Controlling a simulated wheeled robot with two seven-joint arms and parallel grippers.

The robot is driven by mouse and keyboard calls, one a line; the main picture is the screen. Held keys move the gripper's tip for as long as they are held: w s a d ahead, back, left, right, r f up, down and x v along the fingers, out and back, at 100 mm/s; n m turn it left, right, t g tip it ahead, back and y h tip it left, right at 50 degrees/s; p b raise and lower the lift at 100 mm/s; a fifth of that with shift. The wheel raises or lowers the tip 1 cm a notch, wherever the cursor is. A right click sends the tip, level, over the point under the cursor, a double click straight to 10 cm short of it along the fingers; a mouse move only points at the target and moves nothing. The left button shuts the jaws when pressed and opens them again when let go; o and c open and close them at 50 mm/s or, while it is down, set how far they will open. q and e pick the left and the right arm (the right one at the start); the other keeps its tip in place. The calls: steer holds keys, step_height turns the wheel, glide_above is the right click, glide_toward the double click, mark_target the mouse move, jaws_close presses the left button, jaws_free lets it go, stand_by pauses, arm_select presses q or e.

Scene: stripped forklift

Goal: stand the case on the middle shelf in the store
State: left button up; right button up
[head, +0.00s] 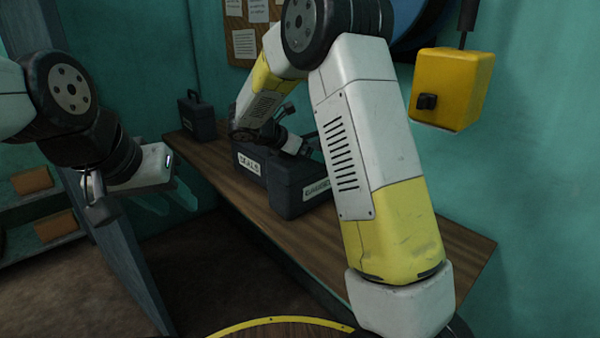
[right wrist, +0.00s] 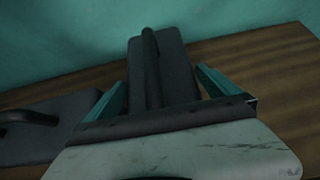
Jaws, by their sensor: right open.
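Three dark cases stand on a wooden bench: one labelled SEALS (head: 250,164), one labelled GAUGES (head: 290,193), and one farther back at the left (head: 197,120). My right gripper (head: 305,148) is low over the two labelled cases. In the right wrist view its open teal fingers (right wrist: 158,92) lie either side of a case (right wrist: 172,58) and its raised handle; its label is hidden. Another case (right wrist: 45,128) lies to its left. My left gripper (head: 172,202) hangs before the bench, fingers apart and empty. Shelves (head: 40,197) at the far left hold orange-brown boxes.
A slanting blue-grey post (head: 110,245) stands between the shelves and the bench (head: 440,235). A yellow box (head: 452,88) hangs at the right. A notice board (head: 243,45) is on the teal wall. The bench's right end is clear.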

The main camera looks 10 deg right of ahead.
steer(key=c, duration=1.5)
steer(key=shift+r, duration=0.1)
steer(key=c, duration=0.3)
steer(key=shift+r, duration=0.15)
